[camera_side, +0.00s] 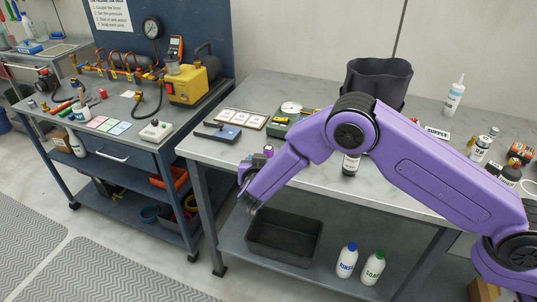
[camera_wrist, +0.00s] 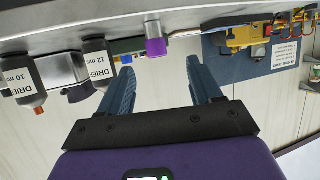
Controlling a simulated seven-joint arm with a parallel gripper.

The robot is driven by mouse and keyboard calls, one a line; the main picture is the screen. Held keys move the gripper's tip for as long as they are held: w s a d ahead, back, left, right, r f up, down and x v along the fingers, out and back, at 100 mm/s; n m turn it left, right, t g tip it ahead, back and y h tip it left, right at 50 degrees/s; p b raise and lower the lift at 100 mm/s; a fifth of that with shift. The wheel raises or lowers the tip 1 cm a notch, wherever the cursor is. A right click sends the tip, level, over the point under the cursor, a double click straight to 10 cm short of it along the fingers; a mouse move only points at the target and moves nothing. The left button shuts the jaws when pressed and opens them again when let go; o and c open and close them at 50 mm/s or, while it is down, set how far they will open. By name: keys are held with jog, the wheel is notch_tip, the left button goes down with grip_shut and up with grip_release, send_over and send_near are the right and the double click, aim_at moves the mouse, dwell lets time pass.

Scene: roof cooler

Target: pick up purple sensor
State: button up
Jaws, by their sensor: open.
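The purple sensor (camera_wrist: 155,46), a small cylinder with a purple end and a grey body, shows at the top middle of the wrist view, beyond the fingertips and between their lines. In the side view a small purple piece (camera_side: 268,150) near the table's front left looks like the same sensor. My gripper (camera_wrist: 161,66) is open, with nothing between its two blue-grey fingers. In the side view my gripper (camera_side: 245,174) is by the front left edge of the grey table (camera_side: 315,172), partly hidden by my forearm.
Two drier canisters (camera_wrist: 98,62) (camera_wrist: 22,80) are left of the fingers in the wrist view. A blue device (camera_side: 217,132), a label tray (camera_side: 240,118) and a gauge case (camera_side: 290,116) stand behind. A black bin (camera_side: 284,238) and two bottles sit on the lower shelf.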

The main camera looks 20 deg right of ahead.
aim_at(269, 149)
jog(key=x, duration=0.6)
jog(key=shift+d, duration=0.1)
jog(key=shift+d+r+x, duration=0.1)
jog(key=shift+x, duration=0.8)
jog(key=shift+d+r+x, duration=0.15)
jog(key=shift+x, duration=0.7)
jog(key=shift+d+r+x, duration=0.1)
jog(key=shift+x, duration=0.8)
jog(key=c, duration=1.1)
